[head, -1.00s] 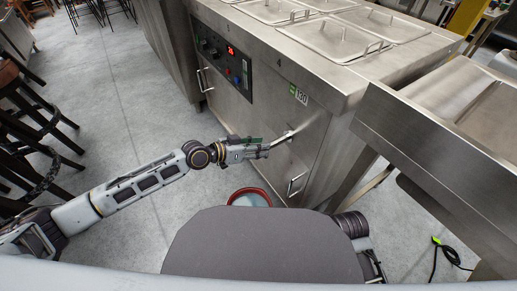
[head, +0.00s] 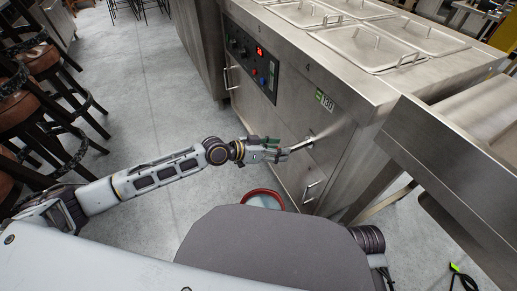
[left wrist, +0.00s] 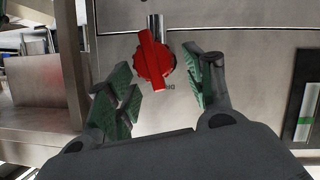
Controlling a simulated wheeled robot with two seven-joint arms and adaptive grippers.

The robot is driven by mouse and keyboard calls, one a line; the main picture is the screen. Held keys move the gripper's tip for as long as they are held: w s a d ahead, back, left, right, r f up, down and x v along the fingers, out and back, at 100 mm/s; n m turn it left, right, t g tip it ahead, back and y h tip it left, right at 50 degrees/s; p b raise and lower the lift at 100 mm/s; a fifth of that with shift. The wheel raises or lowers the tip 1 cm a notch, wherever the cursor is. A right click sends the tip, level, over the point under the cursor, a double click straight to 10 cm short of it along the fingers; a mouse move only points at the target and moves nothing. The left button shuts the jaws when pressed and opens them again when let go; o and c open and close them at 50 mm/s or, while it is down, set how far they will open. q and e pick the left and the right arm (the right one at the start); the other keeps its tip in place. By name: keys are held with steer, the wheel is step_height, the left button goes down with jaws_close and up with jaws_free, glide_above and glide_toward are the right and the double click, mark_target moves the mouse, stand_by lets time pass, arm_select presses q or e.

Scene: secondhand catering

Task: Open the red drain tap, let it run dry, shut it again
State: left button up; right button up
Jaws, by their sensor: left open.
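The red drain tap (left wrist: 154,62) shows in the left wrist view, on a short metal pipe (left wrist: 155,24) at the steel cabinet front. Its handle is upright in that picture, tilted slightly. My left gripper (left wrist: 162,84) is open, its green-padded fingers on either side of the tap with visible gaps. I cannot tell how deep the tap sits between them. In the head view my left gripper (head: 284,152) is at the cabinet front, and the red tap is not distinguishable there. A red-rimmed bucket (head: 263,193) with pale contents is on the floor below, partly hidden by my base.
The steel cabinet (head: 290,110) has a control panel (head: 251,62) and lidded pans (head: 352,42) on top. A steel counter (head: 455,165) stands close on the right. Stools (head: 40,115) stand at the left. Floor between them is clear.

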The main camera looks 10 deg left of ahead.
arm_select(q)
steer(key=v, duration=1.1)
steer(key=shift+s+a, duration=0.15)
steer(key=shift+a, duration=0.1)
stand_by(0.4)
steer(key=shift+r, duration=0.1)
